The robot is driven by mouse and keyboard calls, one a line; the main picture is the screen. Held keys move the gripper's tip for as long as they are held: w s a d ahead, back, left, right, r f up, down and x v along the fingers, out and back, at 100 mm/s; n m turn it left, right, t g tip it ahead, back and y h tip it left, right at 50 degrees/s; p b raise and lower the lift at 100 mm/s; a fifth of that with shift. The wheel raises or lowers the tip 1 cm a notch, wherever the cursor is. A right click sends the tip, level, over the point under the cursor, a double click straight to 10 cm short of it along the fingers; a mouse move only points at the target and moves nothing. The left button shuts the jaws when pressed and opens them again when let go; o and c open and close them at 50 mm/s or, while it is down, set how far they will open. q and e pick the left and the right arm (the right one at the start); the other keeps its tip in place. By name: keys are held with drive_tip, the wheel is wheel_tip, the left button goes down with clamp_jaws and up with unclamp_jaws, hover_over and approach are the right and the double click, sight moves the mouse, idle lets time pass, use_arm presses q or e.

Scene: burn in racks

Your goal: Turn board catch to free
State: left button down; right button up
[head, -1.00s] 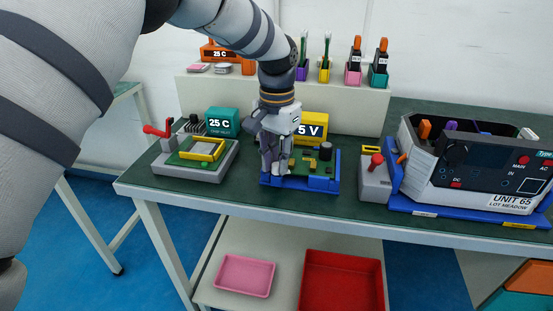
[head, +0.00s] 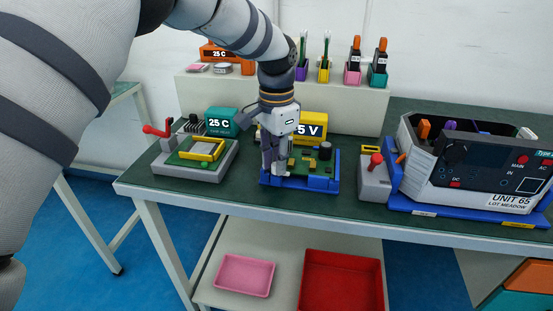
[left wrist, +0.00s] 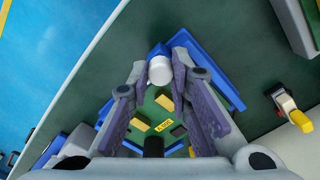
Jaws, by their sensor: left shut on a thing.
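A green circuit board (head: 300,164) sits in a blue holder (head: 322,184) on the bench. The board (left wrist: 164,128) and the blue holder (left wrist: 223,82) also show in the left wrist view. My left gripper (head: 276,171) points down at the holder's left front part. In the left wrist view my left gripper (left wrist: 159,64) is shut on a pale round knob (left wrist: 160,70), which appears to be the board catch. The knob stands by a blue part at the board's edge. My fingers hide the knob in the head view. My right gripper is not in view.
A grey fixture with a red lever (head: 158,130) stands left of the holder. A yellow display block (head: 313,124) is close behind it. A grey box with a red knob (head: 375,180) and a large test unit (head: 470,170) stand right. Bare bench lies between.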

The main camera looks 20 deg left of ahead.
use_arm(q)
drive_tip(key=c, duration=1.7)
unclamp_jaws()
wheel_tip(320, 180, up, 12)
